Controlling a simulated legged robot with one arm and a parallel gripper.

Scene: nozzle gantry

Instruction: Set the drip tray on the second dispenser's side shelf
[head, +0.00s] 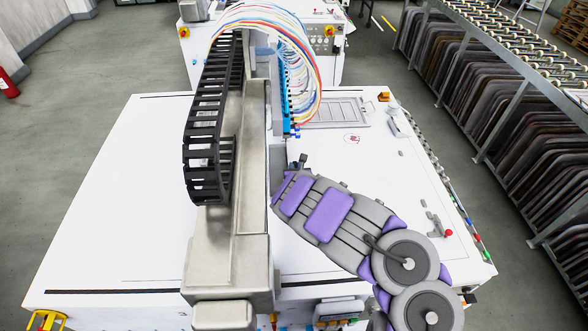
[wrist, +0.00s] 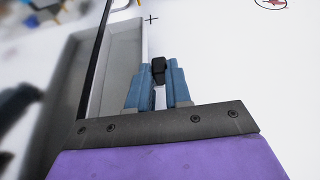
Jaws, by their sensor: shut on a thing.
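My gripper (wrist: 156,92) shows in the wrist view as two blue fingers close together, with a small black piece (wrist: 158,70) between their tips. I cannot tell whether this piece is the drip tray or part of it. In the head view my arm reaches up and left over the white machine top, its far end beside the gantry beam (head: 251,180). A small dark piece (head: 302,160) shows at that end; the fingers are hidden. I cannot clearly make out the second dispenser or its side shelf.
A black cable chain (head: 201,150) runs along the gantry, with coloured hoses (head: 312,60) arching beyond it. A flat grey panel (head: 338,112) lies on the machine top. Another white machine (head: 325,40) stands behind. A roller rack (head: 520,110) is on the right. The left machine top is clear.

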